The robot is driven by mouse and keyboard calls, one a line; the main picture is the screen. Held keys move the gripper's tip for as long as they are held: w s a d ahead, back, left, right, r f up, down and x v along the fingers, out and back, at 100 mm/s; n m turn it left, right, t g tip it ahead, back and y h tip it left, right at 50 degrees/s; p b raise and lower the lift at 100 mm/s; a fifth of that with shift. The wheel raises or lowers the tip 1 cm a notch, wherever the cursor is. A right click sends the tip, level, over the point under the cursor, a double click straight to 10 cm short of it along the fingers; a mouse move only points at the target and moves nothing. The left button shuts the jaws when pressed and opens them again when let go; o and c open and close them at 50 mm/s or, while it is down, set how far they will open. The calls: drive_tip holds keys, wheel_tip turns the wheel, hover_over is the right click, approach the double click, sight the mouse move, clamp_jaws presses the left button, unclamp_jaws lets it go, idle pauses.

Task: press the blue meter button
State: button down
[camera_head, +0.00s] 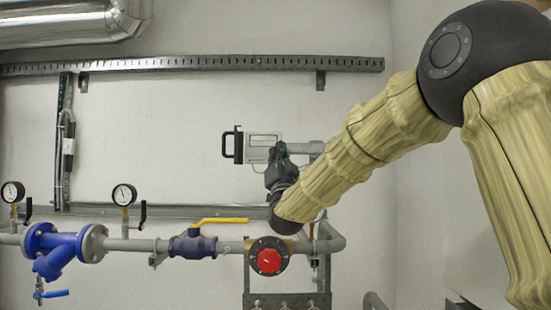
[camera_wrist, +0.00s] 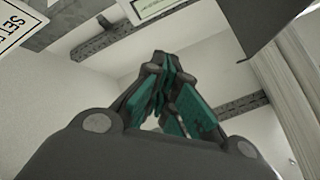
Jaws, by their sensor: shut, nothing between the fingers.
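The meter (camera_head: 259,140) is a light grey box with a small display and a black handle on its left side, mounted on a grey pipe in front of the wall. My gripper (camera_head: 279,150) is shut and empty, pointing up at the lower right part of the meter and covering some of it. I cannot tell whether they touch. In the wrist view my gripper (camera_wrist: 163,60) shows its teal finger pads together. A white label with the letters "SET" (camera_wrist: 18,22) shows at its top left. I cannot make out the blue button in either view.
A yellow-handled valve (camera_head: 218,221), a red knob (camera_head: 269,261), two pressure gauges (camera_head: 124,195) and a blue strainer (camera_head: 62,246) sit along the lower pipe. A metal rail (camera_head: 190,64) crosses the wall above.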

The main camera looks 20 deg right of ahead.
drive_tip(key=w+d+p, duration=0.2)
drive_tip(key=w+p, duration=0.2)
drive_tip(key=w, duration=0.4)
drive_tip(key=shift+w+d, duration=0.2)
drive_tip(key=shift+w, duration=0.05)
drive_tip(key=shift+w, duration=0.1)
idle(1.5)
drive_tip(key=shift+w+d+b, duration=0.15)
drive_tip(key=shift+w+b, duration=0.2)
